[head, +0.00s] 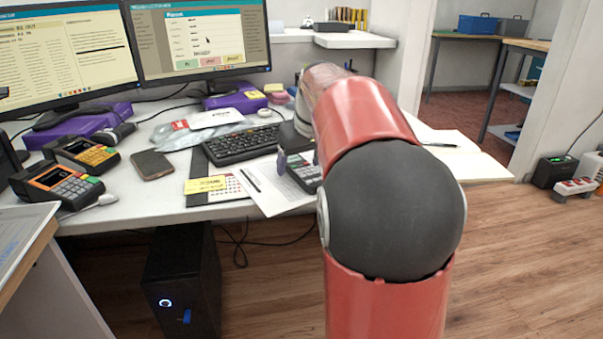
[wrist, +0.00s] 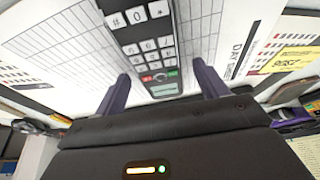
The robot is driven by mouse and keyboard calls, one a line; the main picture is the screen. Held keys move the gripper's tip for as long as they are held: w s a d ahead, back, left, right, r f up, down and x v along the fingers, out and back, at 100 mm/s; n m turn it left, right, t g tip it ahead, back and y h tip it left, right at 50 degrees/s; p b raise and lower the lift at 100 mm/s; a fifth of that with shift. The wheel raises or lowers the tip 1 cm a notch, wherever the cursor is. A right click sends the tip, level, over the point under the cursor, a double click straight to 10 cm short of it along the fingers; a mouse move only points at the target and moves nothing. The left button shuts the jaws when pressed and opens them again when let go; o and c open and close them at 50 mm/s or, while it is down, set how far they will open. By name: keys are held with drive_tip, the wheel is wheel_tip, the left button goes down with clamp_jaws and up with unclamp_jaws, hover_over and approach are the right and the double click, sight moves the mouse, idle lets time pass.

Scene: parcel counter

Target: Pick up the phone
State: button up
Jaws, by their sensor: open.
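A dark keypad handset (wrist: 150,47) with white number keys, red and green buttons and a small greenish screen lies on printed paper. It shows in the head view (head: 304,173), partly hidden by my gripper and arm. My gripper (wrist: 161,72) is open, with one finger on each side of the handset's screen end in the wrist view. I cannot tell how far above the paper the fingertips are. In the head view my gripper (head: 298,160) is over the desk's front middle. A flat dark smartphone (head: 152,164) lies further left on the desk.
A black keyboard (head: 240,144) lies behind the papers. A calendar sheet with a yellow note (head: 205,184) lies left of the handset. Card terminals (head: 58,185), monitors (head: 200,38) and purple boxes (head: 85,120) stand on the desk. A black computer tower (head: 181,280) stands below.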

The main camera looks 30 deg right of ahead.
drive_tip(key=shift+f, duration=0.1)
drive_tip(key=shift+c, duration=0.4)
drive_tip(key=c, duration=1.2)
